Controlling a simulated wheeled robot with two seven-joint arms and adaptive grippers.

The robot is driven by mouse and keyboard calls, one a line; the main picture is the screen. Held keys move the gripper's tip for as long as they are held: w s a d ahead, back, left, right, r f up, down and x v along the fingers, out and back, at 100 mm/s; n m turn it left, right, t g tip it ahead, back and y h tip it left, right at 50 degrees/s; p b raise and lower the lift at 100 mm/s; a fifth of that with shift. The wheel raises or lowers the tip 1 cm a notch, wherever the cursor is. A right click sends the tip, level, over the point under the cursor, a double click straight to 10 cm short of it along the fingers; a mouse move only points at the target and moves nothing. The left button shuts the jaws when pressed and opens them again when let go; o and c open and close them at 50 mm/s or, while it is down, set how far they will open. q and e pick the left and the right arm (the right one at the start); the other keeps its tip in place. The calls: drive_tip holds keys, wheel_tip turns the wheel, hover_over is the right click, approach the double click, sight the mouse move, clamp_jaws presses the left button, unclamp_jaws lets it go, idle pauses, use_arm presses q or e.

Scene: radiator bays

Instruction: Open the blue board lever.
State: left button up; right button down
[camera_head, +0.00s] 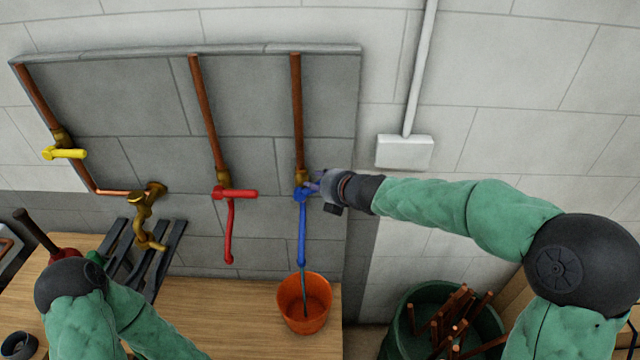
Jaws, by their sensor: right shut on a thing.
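The blue lever (303,193) sits at the foot of the right copper pipe on the grey board (270,95). My right gripper (318,187) reaches in from the right and is shut on the lever's right side. The gripper hides most of the lever's handle, so its exact angle is hard to tell. A blue spout (302,230) hangs straight down below it. A thin bluish line runs from the spout into the orange bucket (292,313); I cannot tell whether it is water. My left arm shows at the lower left, with its gripper out of view.
A red lever (237,194) points right on the middle pipe. A yellow lever (66,153) and a brass tap (147,205) are at the left. A white box (404,152) is on the wall above my right forearm. A green bin (398,325) with copper pipe pieces stands below.

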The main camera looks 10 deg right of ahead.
drive_tip(key=shift+a+r+n+h, duration=0.2)
drive_tip(key=shift+a+n+h, duration=0.1)
drive_tip(key=shift+n+h, duration=0.15)
drive_tip(key=c, duration=0.8)
unclamp_jaws()
drive_tip(key=shift+c, duration=0.2)
drive_tip(key=shift+w, duration=0.1)
drive_tip(key=shift+r, duration=0.15)
drive_tip(key=shift+s+d+r, duration=0.15)
drive_tip(key=shift+s+r, duration=0.15)
drive_tip(key=shift+s, duration=0.15)
drive_tip(key=v, duration=1)
drive_tip(key=shift+s+r, duration=0.25)
drive_tip(key=shift+r, duration=0.1)
